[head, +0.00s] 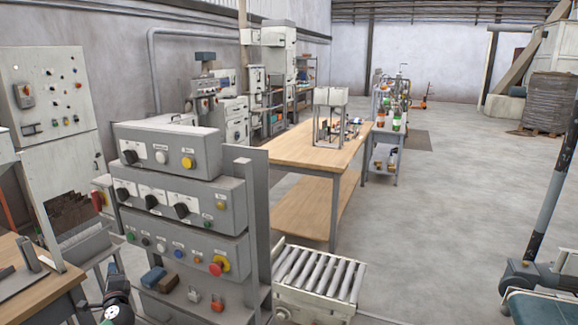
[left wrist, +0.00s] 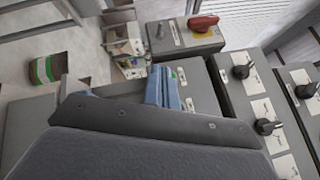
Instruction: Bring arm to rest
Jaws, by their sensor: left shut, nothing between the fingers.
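My left gripper (head: 116,280) is low at the left of the head view, beside the lower left of the grey control console (head: 180,232). It is small and dark there and holds nothing. In the left wrist view my left gripper (left wrist: 163,88) shows as two blue strips close together, shut and empty, beyond a dark plate of my wrist. Console panels with black knobs lie to its right. My right gripper is in neither view.
A roller conveyor (head: 318,275) stands right of the console. A wooden workbench (head: 300,147) is behind. A wooden table edge (head: 45,300) is at the lower left. Open floor (head: 440,220) spreads right.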

